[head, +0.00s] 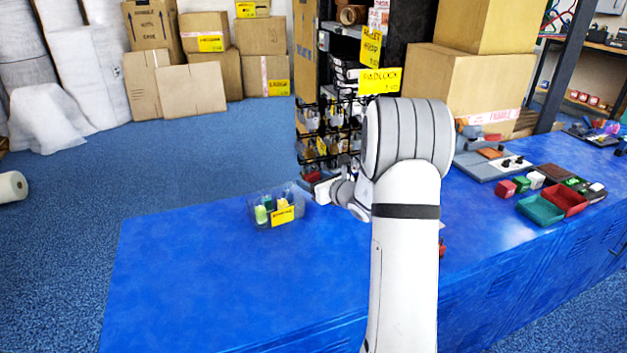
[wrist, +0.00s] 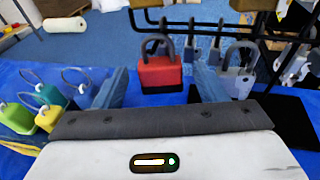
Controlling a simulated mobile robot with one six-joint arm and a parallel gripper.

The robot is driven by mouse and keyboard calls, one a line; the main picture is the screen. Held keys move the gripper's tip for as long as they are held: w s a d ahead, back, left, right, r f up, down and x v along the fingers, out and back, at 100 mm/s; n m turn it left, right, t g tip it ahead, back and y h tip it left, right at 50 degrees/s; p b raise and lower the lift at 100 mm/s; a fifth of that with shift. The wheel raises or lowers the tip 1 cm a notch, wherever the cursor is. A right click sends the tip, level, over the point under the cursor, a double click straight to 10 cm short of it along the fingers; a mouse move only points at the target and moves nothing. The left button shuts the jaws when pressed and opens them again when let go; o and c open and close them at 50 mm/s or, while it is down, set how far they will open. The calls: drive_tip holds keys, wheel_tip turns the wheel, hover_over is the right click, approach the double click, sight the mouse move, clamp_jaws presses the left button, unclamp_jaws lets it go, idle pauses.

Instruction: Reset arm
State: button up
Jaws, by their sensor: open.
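My gripper (wrist: 161,82) is open, its two blue-grey fingers spread apart in the wrist view. In the head view my gripper (head: 318,184) is low over the blue bench, at the end of my white arm and partly hidden. A red padlock (wrist: 160,72) with a grey shackle shows upright in the gap between the fingers, at the black wire rack. The fingers do not visibly touch it; I cannot tell how deep between them it is. My arm hides part of the rack and bench in the head view.
A clear bin (head: 262,222) of green and yellow tagged items stands just left of my gripper. The black display rack (head: 308,150) with hanging padlocks is close behind. Red and green trays (head: 541,209) lie at right. The bench's left part (head: 200,280) is bare.

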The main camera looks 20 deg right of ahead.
drive_tip(key=v, duration=0.7)
drive_tip(key=shift+s+r+p, duration=0.1)
drive_tip(key=shift+s+p, duration=0.15)
drive_tip(key=shift+p, duration=0.15)
drive_tip(key=s+a+r+n+g+y+p, duration=0.2)
drive_tip(key=s+a+r+n+g+p, duration=0.3)
drive_tip(key=s+a+r+n, duration=0.35)
drive_tip(key=s+a+r+n+g+y+p, duration=0.4)
drive_tip(key=s+a+n, duration=0.4)
drive_tip(key=a, duration=0.4)
drive_tip(key=s+d+r+n+g+h+p, duration=0.1)
drive_tip(key=s+d+r+n+h+p, duration=0.1)
drive_tip(key=s+r+n+h+p, duration=0.3)
drive_tip(key=s+d+r+n+g+h+p, duration=0.2)
drive_tip(key=s+r+n+h+p, duration=0.3)
drive_tip(key=s+n, duration=0.5)
drive_tip(key=shift+n+p, duration=0.4)
drive_tip(key=shift+n, duration=0.35)
drive_tip(key=shift+s+r, duration=0.15)
drive_tip(key=shift+c, duration=0.3)
